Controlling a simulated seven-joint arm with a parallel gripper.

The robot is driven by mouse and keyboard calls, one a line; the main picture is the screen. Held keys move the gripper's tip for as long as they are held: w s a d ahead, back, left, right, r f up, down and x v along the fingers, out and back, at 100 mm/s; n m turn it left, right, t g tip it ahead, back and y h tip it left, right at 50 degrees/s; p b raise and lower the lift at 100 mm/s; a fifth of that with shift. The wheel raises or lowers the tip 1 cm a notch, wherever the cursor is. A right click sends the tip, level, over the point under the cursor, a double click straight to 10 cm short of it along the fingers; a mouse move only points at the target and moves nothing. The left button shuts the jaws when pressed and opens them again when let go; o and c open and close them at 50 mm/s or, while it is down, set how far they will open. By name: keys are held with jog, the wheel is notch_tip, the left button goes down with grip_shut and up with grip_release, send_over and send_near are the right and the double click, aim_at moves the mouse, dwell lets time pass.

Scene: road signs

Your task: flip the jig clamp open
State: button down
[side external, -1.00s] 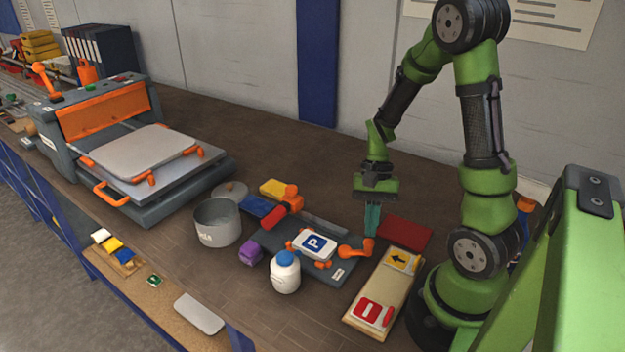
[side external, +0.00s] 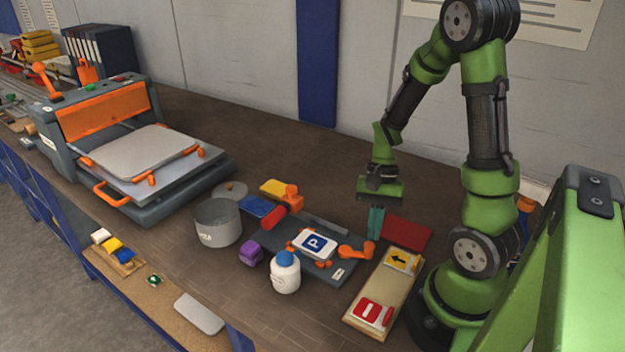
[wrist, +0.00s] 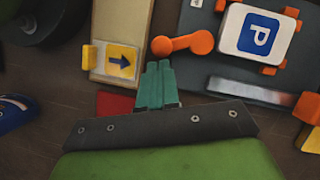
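The orange jig clamp (side external: 355,251) lies low at the right end of the dark grey jig plate (side external: 339,274). Its round knob end is toward my gripper. A white sign plate with a blue P (side external: 315,243) sits on the jig. My gripper (side external: 375,235) points down just behind the knob. In the wrist view, the teal fingertips (wrist: 157,64) are together with nothing visible between them, and the clamp (wrist: 185,44) lies just beyond them. I cannot tell whether the fingers touch the knob.
A wooden board (side external: 362,299) with red and yellow signs lies right of the jig. A red block (side external: 405,233) is behind it. A white bottle with a blue cap (side external: 286,275), a purple block (side external: 250,252) and a grey pot (side external: 217,224) stand left and in front.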

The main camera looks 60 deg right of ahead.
jog(key=shift+w+d, duration=0.1)
jog(key=shift+d, duration=0.25)
jog(key=d, duration=0.1)
jog(key=w+d, duration=0.1)
jog(key=d, duration=0.1)
jog(key=shift+f, duration=0.2)
jog(key=v, duration=1)
jog(key=shift+s+d, duration=0.15)
jog(key=shift+s, duration=0.05)
jog(key=shift+d, duration=0.1)
